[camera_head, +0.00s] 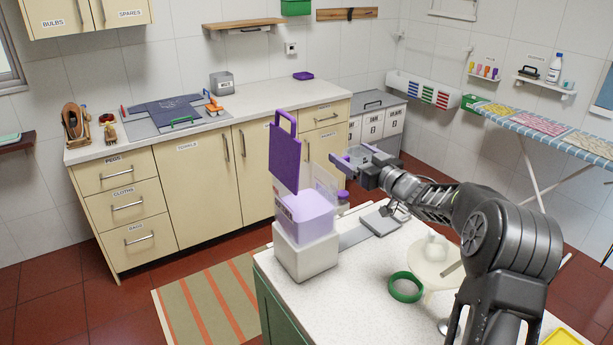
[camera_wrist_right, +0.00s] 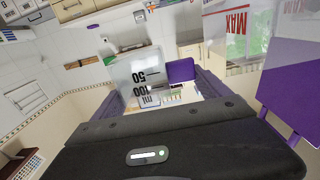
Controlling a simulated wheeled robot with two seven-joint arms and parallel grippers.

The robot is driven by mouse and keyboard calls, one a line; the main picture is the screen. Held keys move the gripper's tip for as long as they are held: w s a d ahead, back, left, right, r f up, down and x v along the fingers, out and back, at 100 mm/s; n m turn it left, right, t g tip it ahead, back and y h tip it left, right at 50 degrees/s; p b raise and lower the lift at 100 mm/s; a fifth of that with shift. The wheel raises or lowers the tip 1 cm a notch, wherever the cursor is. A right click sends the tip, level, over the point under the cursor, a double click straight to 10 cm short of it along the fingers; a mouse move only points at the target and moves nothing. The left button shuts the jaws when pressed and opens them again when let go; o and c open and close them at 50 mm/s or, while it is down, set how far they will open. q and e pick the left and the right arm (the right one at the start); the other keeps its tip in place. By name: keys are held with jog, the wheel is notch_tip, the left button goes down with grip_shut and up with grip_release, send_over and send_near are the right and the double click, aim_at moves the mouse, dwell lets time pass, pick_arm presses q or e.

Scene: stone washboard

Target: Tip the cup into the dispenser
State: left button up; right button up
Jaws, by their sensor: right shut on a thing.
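The dispenser (camera_head: 302,215) stands on the near counter in the head view, a pale block with a clear, purple-tinted tank and a raised purple lid (camera_head: 285,157). In the right wrist view its clear wall with red MAX print (camera_wrist_right: 236,30) is at upper right. My right gripper (camera_head: 352,160) is beside the dispenser's upper right side, shut on the cup. The clear cup (camera_wrist_right: 138,78) with black ml marks shows between its fingers in the wrist view. Whether the cup holds anything is unclear. My left gripper is out of view.
The near counter (camera_head: 345,292) also bears a green ring (camera_head: 405,287), a grey flat piece (camera_head: 381,220) and a pale round dish (camera_head: 440,266). A yellow item (camera_head: 563,339) is at lower right. An ironing board (camera_head: 545,130) stands at right.

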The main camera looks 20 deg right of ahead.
dwell(0.3)
jog(key=shift+r, duration=3)
jog(key=shift+s, duration=0.1)
